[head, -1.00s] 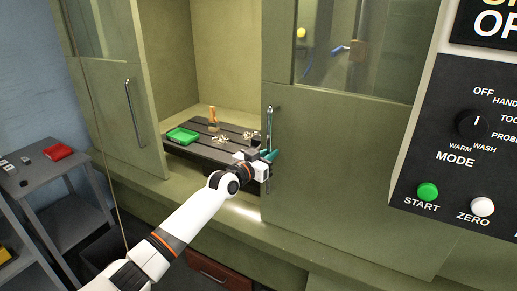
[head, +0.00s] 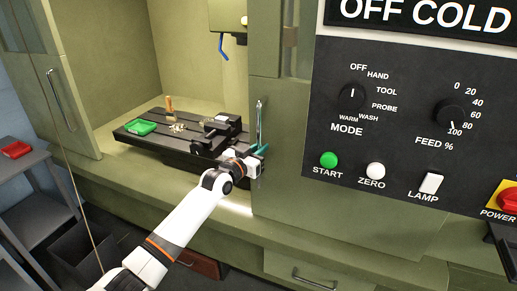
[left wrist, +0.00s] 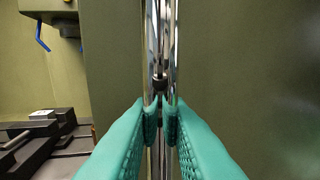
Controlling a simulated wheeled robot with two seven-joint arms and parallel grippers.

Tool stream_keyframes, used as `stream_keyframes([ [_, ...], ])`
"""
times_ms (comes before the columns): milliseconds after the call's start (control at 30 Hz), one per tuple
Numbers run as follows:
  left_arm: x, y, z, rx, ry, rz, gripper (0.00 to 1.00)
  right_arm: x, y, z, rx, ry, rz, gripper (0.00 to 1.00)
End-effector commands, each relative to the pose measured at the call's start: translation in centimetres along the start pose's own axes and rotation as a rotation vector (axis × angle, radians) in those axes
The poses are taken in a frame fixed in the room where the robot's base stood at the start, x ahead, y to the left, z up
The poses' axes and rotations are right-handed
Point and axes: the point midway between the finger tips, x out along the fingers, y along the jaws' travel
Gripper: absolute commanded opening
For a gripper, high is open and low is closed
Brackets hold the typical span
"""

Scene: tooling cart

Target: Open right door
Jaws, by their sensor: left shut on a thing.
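The right door (head: 283,140) is a green sliding panel of the machine enclosure, with an upright chrome bar handle (head: 259,115) near its left edge. My left gripper (head: 260,152) is shut on this handle in the head view. In the left wrist view, its teal fingers (left wrist: 161,110) close around the chrome handle (left wrist: 161,45), with the green door face (left wrist: 245,75) behind. A wide opening lies left of the right door. The control panel hides part of the door on the right. My right gripper is not in view.
Inside the opening, a dark slotted table (head: 165,147) carries a green tray (head: 140,127), a vise (head: 220,130) and a wooden-handled brush (head: 169,103). The left door (head: 45,105) stands at the left. The control panel (head: 410,120) juts forward at right. A grey cart (head: 30,165) stands at far left.

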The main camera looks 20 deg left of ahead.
Motion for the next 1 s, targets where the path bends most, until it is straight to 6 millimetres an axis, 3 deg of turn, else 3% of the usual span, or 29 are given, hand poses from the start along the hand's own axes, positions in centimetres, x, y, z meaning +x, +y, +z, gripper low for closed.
stream_keyframes([
  [167, 0.0, 0.0, 0.0, -0.001, -0.001, 0.000, 0.00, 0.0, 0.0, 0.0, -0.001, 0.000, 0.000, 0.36],
  [200, 0.0, 0.0, 0.0, -0.001, -0.002, 0.000, 0.21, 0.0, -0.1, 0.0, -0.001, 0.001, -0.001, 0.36],
  [300, 0.0, 0.0, 0.0, -0.001, -0.001, 0.000, 0.36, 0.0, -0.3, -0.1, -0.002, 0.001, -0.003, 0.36],
  [667, -0.5, 0.0, -0.1, -0.002, 0.000, 0.000, 0.36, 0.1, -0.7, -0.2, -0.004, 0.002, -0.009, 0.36],
  [767, -1.6, 0.0, -0.2, -0.002, -0.001, -0.001, 0.36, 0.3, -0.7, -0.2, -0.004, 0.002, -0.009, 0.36],
  [1000, -6.2, 0.0, -0.3, 0.000, -0.001, 0.000, 0.36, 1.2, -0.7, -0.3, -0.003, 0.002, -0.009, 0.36],
])
